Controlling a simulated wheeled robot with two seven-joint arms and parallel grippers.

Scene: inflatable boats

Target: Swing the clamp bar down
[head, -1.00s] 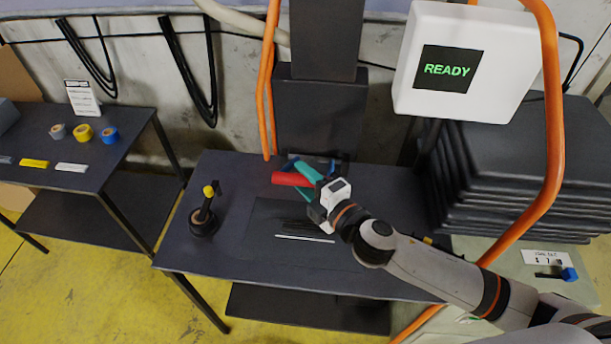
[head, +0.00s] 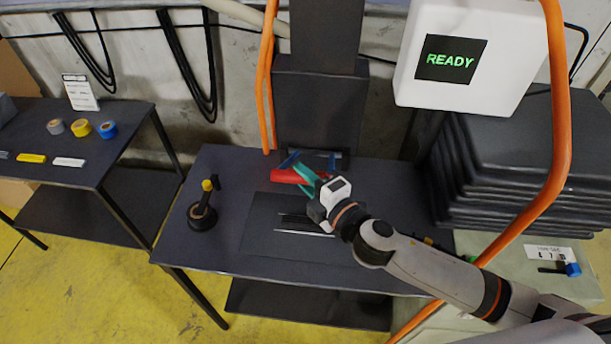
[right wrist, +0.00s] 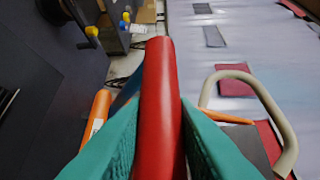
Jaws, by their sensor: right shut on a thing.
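The red clamp bar (head: 286,176) is at the back of the dark bench (head: 230,166), in front of the upright black press column. My right gripper (head: 304,177) has teal fingers and is shut on the bar. In the right wrist view the red bar (right wrist: 158,100) runs up between both teal fingers, with its rounded end pointing away. Blue parts (head: 290,160) show behind the bar. The bar's joint is hidden. My left gripper is not in view.
A black stand with a yellow knob (head: 207,186) is on the bench's left. A white box (head: 410,80) reading READY hangs at upper right, beside an orange hose (head: 562,150). Dark stacked slabs (head: 510,150) are at right. A side table with tape rolls (head: 82,128) is at left.

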